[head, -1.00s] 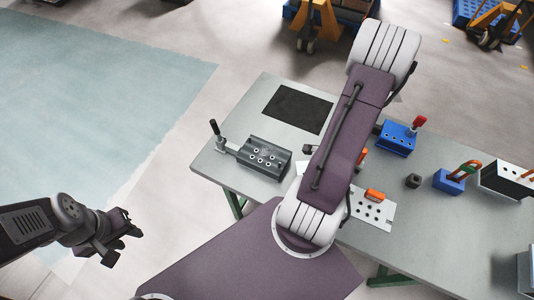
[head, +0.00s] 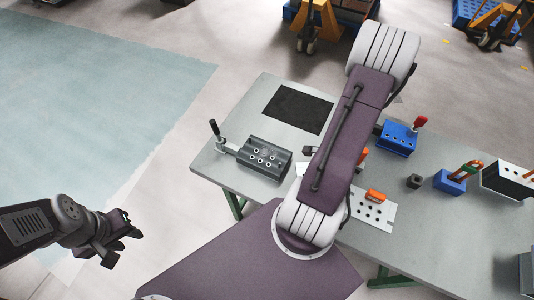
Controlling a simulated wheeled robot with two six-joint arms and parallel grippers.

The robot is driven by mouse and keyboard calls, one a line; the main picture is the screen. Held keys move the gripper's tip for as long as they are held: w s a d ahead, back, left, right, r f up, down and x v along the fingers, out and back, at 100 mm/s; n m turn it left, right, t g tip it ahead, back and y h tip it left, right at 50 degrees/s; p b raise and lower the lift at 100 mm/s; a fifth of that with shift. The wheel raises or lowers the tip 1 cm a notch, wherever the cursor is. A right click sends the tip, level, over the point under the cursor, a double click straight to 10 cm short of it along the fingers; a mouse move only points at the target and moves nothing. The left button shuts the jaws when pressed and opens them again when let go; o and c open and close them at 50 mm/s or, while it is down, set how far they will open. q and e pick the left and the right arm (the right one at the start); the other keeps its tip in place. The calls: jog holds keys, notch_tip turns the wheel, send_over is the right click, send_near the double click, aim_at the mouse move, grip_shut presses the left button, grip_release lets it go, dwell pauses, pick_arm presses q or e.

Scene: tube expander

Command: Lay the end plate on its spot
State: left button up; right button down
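A pale flat plate with several dark holes (head: 382,219), which looks like the end plate, lies on the table partly behind my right arm. An orange block (head: 375,195) sits on or against it. A flat black rectangle (head: 298,109) lies at the far left of the table; I cannot tell if it is the plate's spot. My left gripper (head: 132,233) hangs over the floor left of the table, apart from everything, with nothing visible in it. Its jaw opening is unclear.
A grey block fixture with a lever (head: 264,158) stands at the table's left. A blue block with a red handle (head: 398,138), a small dark nut-like piece (head: 414,181), another blue block (head: 449,181) and a black-and-white box (head: 508,179) stand right of my arm. The front right table is mostly clear.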

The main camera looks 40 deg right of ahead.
jog(key=shift+f+b, duration=0.55)
jog(key=shift+f, duration=0.1)
dwell(0.8)
jog(key=shift+c, duration=2.2)
grip_release()
notch_tip(320, 180, up, 6)
jog(key=p, duration=0.6)
jog(key=shift+w, duration=0.1)
